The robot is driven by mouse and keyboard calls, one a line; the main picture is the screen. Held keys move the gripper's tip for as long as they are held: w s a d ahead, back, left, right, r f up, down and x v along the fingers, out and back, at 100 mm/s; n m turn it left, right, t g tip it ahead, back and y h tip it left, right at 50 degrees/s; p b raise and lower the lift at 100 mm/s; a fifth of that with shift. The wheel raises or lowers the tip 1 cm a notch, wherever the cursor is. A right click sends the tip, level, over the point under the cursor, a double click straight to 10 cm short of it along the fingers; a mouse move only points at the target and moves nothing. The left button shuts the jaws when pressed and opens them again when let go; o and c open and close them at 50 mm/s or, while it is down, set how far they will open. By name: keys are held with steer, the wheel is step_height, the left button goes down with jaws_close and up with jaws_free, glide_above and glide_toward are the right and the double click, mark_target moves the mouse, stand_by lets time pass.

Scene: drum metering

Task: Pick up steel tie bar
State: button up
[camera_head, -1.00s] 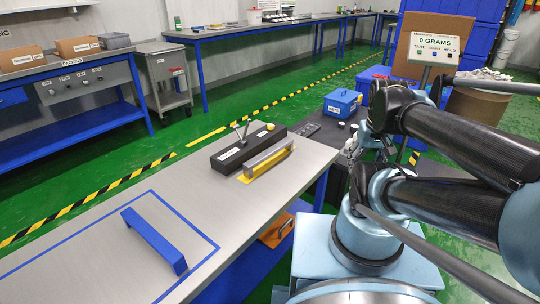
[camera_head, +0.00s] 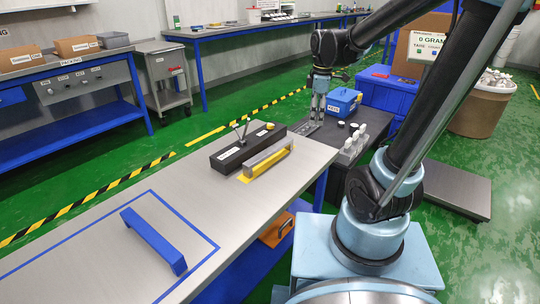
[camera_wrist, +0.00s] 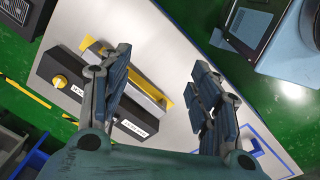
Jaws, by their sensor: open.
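The steel tie bar appears to be the long grey bar (camera_head: 268,157) lying along a yellow strip on the steel table, beside a black box (camera_head: 248,148). In the wrist view the grey bar (camera_wrist: 146,87) is partly hidden by the left finger. My gripper (camera_head: 316,118) points down, to the right of the bar and apart from it. In the wrist view my gripper (camera_wrist: 162,62) is open, with nothing between its fingers.
A blue bridge-shaped piece (camera_head: 153,240) stands in a blue taped outline on the table's near part. A blue box (camera_head: 342,102) and white-topped bottles (camera_head: 350,145) stand on the dark bench near my gripper. The table between the bar and outline is clear.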

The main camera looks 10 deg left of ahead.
steer(key=w+a+f+n, duration=0.2)
steer(key=w+a+n, duration=0.35)
steer(key=a, duration=0.45)
steer(key=n, duration=0.6)
glide_above(270, 149)
step_height(270, 149, down, 4)
steer(key=shift+g, duration=0.4)
steer(key=f, duration=1.1)
steer(key=shift+s+a+f, duration=0.2)
steer(key=shift+a+f, duration=0.15)
steer(key=shift+a, duration=0.05)
steer(key=shift+d+f, duration=0.2)
steer(key=shift+f, duration=1.2)
steer(key=shift+d+f, duration=0.2)
steer(key=shift+f, duration=1.2)
jaws_close()
